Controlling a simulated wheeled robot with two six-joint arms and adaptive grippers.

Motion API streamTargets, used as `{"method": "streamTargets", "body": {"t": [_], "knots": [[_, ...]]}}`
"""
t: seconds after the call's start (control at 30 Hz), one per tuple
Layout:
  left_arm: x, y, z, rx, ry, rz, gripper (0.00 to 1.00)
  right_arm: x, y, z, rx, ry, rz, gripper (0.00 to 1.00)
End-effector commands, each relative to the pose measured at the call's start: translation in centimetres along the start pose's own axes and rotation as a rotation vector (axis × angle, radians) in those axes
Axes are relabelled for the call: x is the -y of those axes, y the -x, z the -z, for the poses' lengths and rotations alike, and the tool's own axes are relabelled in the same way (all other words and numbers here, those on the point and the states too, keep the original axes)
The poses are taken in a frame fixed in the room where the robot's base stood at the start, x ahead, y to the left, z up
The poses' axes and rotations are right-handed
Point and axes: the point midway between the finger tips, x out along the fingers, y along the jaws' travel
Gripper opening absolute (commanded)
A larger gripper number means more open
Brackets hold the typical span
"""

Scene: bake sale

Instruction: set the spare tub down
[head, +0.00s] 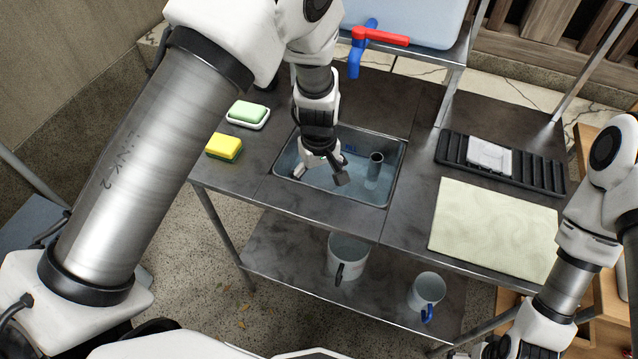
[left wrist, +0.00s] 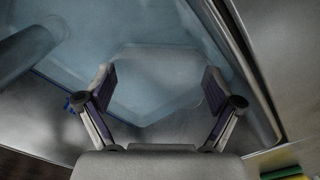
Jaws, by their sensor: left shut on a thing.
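My left gripper (head: 320,174) reaches down into the sink basin (head: 398,160), its fingers spread apart. In the left wrist view the fingers of the left gripper (left wrist: 158,88) are on either side of a pale, see-through, angular shape, which looks like the spare tub (left wrist: 155,85). The tub is hard to tell from the bluish basin, and whether it touches the basin floor is unclear. In the head view I cannot make it out. My right gripper (head: 497,347) is at the bottom right edge, mostly cut off.
A dark-rimmed upright tube (head: 375,168) stands in the basin, right of my left gripper. A yellow sponge (head: 224,147) and a green soap (head: 248,113) lie left of the sink. A pale mat (head: 495,228) and a black rack (head: 525,173) are right. Two mugs stand on the lower shelf.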

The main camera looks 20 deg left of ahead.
Motion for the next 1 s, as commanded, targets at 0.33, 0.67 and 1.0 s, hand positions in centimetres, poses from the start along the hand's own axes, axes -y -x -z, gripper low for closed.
{"method": "streamTargets", "body": {"t": [0.33,0.67,1.0], "knots": [[0.0,-3.1,0.0,0.001,0.001,0.000,0.71,0.0,0.1,0.0,0.000,0.000,0.000,0.92],[0.0,-3.5,0.0,0.000,0.000,0.000,1.00,0.0,0.0,0.0,0.000,0.000,0.000,0.92],[-0.1,-2.4,0.1,-0.002,0.000,-0.002,1.00,0.0,0.1,0.0,0.000,0.000,0.000,0.92]]}}
